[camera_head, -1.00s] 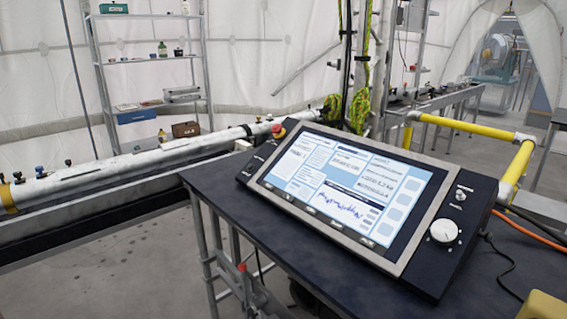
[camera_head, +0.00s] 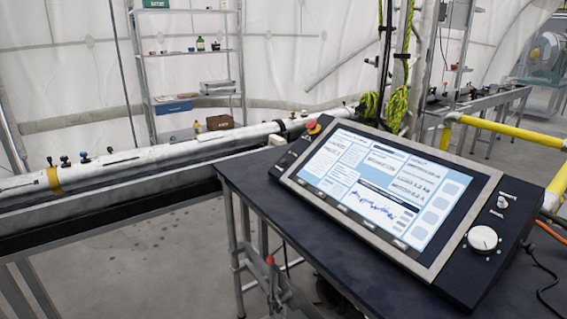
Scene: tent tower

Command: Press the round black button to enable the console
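The console (camera_head: 458,232) is a dark, sloped panel on a dark table, with a lit screen (camera_head: 380,190) showing charts and text. A red mushroom button (camera_head: 313,127) sits at its far left corner. Small dark controls lie on the narrow left strip below it, too small to tell whether one is a round black button. On the right strip are a white round knob (camera_head: 482,238) and a small metallic switch (camera_head: 502,202). Neither of my grippers shows in the head view.
The dark table (camera_head: 285,215) has a bare strip left of the console. A long white pipe (camera_head: 150,158) runs behind it to the left. Yellow railing (camera_head: 510,133) and cables are on the right. A shelf (camera_head: 190,55) stands at the back. Open floor lies at lower left.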

